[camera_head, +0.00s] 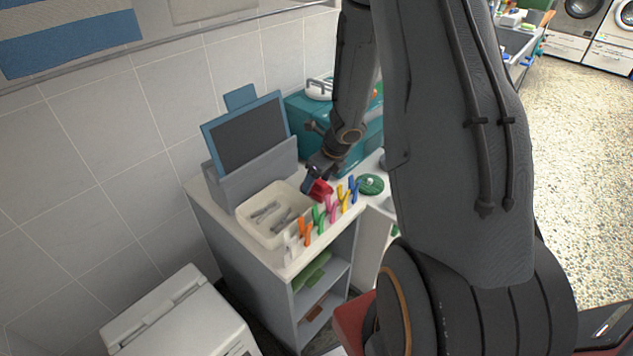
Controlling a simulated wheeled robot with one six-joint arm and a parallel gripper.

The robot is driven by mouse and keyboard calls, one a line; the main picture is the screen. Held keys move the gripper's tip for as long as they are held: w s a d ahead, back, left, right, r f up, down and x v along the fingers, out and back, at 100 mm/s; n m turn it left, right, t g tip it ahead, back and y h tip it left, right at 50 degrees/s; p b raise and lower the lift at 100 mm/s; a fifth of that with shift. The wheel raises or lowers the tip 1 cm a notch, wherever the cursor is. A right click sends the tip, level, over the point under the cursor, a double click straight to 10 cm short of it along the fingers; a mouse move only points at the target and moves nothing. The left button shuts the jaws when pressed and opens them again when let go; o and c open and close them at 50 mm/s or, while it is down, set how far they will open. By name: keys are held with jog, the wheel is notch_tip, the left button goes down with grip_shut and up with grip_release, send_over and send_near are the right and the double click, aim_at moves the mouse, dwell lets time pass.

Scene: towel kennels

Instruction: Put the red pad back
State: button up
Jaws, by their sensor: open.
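My gripper (316,181) is over the top of the white and grey shelf unit (255,252). It is small in view and open. A small red object (321,190), which looks like the red pad, is right at its fingertips, above or on the counter behind the coloured pegs. I cannot tell whether the fingers touch it or stand around it.
A cream tray (246,224) with grey items lies left of my gripper. Several coloured pegs (331,207) stand along the counter's front edge. A dark-screened panel (250,133), a teal box (365,140) and a green round item (370,184) are close by. My arm hides the right side.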

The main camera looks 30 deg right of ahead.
jog(key=p+v, duration=0.3)
jog(key=v, duration=0.8)
notch_tip(320, 180, up, 5)
jog(key=m+t+h, duration=0.1)
jog(key=m+h, duration=0.1)
jog(key=m, duration=0.8)
send_over(327, 191)
jog(key=w, duration=0.1)
jog(key=s+a+r+m+g, duration=0.1)
jog(key=s+a+m, duration=0.5)
jog(key=m, duration=0.9)
jog(key=s+a+r+m+g, duration=0.2)
jog(key=s+a+r+m, duration=0.2)
jog(key=s+a+m, duration=0.3)
jog(key=s+m, duration=0.4)
jog(key=m, duration=0.4)
jog(key=shift+s+r+g, duration=0.2)
jog(key=shift+g, duration=0.1)
jog(key=shift+a, duration=0.1)
